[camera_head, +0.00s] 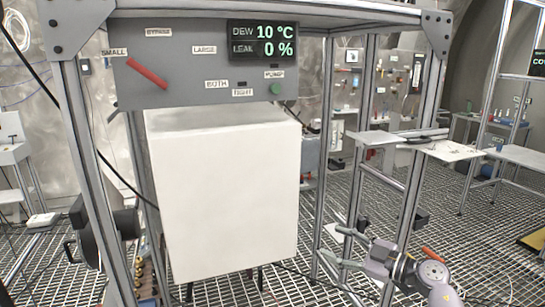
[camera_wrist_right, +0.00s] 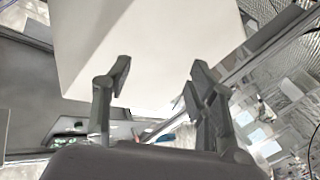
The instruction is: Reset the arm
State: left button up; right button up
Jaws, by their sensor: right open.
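My right gripper (camera_head: 345,247) is at the lower right of the head view, in front of the right frame post and to the right of the white box. Its two fingers are spread with nothing between them. In the right wrist view the open fingers (camera_wrist_right: 160,75) show with the white box (camera_wrist_right: 155,45) beyond them. I cannot tell from these views whether the fingers touch the box. My left gripper does not show in the head view.
A grey panel (camera_head: 180,92) carries a red lever (camera_head: 147,73), a green button (camera_head: 275,88) and a display (camera_head: 263,43) reading DEW 10 °C, LEAK 0 %. The white box (camera_head: 228,200) hangs below it. Metal posts (camera_head: 412,165) flank the box. Side tables (camera_head: 450,150) stand right; grating floor is partly open.

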jog(key=w+d+r+m+t+h, duration=0.5)
jog(key=d+r+m+t, duration=0.1)
jog(key=d+r+t, duration=0.45)
jog(key=w+d+f+m+g+h, duration=0.25)
jog(key=d+f+m+h, duration=0.25)
jog(key=d+m+h, duration=0.4)
jog(key=s+a+f+g, duration=0.15)
jog(key=s+f, duration=0.25)
jog(key=f, duration=0.9)
jog(key=s+a+f+n+g, duration=0.1)
jog(key=s+f+g, duration=0.3)
jog(key=f, duration=1)
jog(key=s+a+f+g, duration=0.2)
jog(key=s+f, duration=0.3)
jog(key=f, duration=0.8)
jog(key=s+a+f+g, duration=0.2)
jog(key=s+f+g, duration=0.1)
jog(key=s+f, duration=0.85)
jog(key=s+a+f+g, duration=0.2)
jog(key=s+f, duration=0.8)
jog(key=s, duration=0.2)
jog(key=s+a+f+g, duration=0.1)
jog(key=s+f, duration=0.2)
jog(key=s, duration=0.7)
jog(key=s+a+f+g, duration=0.1)
jog(key=s+f+g, duration=0.1)
jog(key=s, duration=0.8)
jog(key=s+a+f+g, duration=0.2)
jog(key=s+f, duration=0.2)
jog(key=s, duration=0.7)
